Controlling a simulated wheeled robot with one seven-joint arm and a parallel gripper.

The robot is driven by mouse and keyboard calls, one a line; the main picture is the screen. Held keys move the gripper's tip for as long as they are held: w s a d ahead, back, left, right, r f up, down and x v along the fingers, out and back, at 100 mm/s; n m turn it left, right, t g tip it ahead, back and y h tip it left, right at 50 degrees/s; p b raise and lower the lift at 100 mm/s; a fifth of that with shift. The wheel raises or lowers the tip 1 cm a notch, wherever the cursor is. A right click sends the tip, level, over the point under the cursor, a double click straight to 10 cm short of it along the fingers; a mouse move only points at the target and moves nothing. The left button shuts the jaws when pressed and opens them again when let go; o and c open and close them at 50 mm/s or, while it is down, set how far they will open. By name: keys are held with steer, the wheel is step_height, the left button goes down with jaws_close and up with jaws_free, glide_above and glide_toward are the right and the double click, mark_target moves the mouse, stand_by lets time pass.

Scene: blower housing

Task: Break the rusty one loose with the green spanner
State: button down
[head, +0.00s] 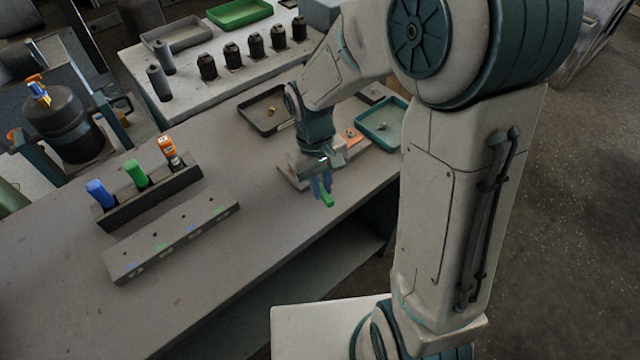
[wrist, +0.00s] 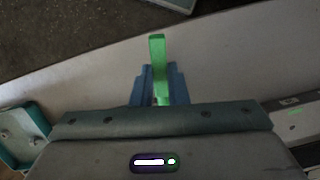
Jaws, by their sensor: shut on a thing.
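My gripper (head: 321,186) is shut on the green spanner (head: 327,200), near the front edge of the bench. In the wrist view the green spanner (wrist: 157,50) sticks out beyond the blue fingers of my gripper (wrist: 157,84), over the pale bench top. A low plate or fixture (head: 288,179) lies on the bench behind my gripper and is partly hidden by it. I cannot pick out the rusty one; a small orange-brown piece (head: 352,134) shows behind my wrist, too small to identify.
A dark rack (head: 150,200) holds blue, green and orange-topped items. A grey block (head: 172,243) with holes and coloured marks lies in front of it. A dark tray (head: 247,113) and a teal tray (head: 362,117) stand at the back. Bench between block and gripper is clear.

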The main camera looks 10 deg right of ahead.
steer(key=shift+r+p, duration=0.95)
steer(key=shift+r, duration=0.4)
steer(key=shift+r, duration=0.1)
step_height(320, 180, up, 5)
steer(key=p, duration=0.4)
steer(key=shift+f, duration=0.2)
